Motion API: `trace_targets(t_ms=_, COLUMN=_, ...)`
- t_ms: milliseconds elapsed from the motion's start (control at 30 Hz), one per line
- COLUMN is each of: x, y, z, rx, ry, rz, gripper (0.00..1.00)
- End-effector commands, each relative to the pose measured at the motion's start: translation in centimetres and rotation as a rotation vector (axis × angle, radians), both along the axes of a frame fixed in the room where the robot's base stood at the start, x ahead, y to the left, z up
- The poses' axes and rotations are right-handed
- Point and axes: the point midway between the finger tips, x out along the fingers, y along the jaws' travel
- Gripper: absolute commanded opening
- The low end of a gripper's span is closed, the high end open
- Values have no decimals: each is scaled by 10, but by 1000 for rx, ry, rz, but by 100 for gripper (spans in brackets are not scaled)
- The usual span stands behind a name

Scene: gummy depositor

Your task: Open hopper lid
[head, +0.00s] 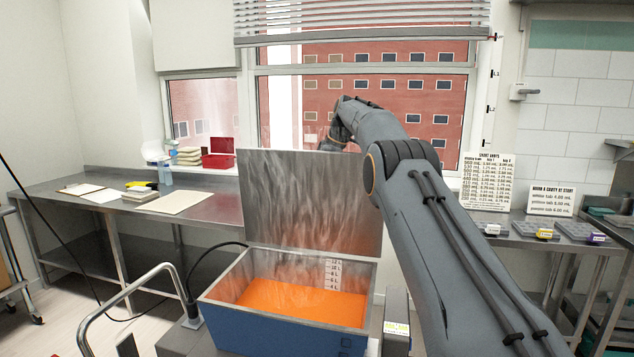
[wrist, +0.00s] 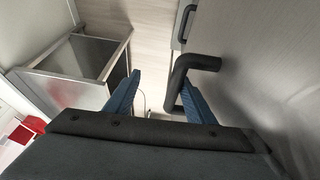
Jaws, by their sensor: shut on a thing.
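The hopper (head: 240,316) is a blue-sided metal box with orange liquid (head: 300,303) inside. Its metal lid (head: 310,198) stands raised, about upright, at the back edge, and the hopper mouth is uncovered. The lid's plain panel fills the right of the wrist view (wrist: 262,80), with a black bar handle (wrist: 190,65) on it. My gripper (wrist: 160,92) is shut on the lid handle, which lies against the inner side of the right blue finger. In the head view my gripper is at the lid's upper right, its fingertips hidden behind the lid.
A bent metal rail (head: 125,293) stands left of the hopper. Trays and signs (head: 487,181) sit on the right counter.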

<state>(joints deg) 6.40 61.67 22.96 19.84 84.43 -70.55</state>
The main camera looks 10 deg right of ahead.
Motion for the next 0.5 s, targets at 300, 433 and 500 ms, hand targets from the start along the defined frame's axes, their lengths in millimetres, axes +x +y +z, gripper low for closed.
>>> trace_targets(t_ms=300, x=1, y=2, z=-2, rx=-3, ry=-1, rz=1, gripper=33)
trace_targets(t_ms=433, x=1, y=2, z=3, rx=-2, ry=-4, rz=3, gripper=33)
trace_targets(t_ms=500, x=0, y=-1, z=11, rx=-1, ry=-7, rz=2, gripper=33)
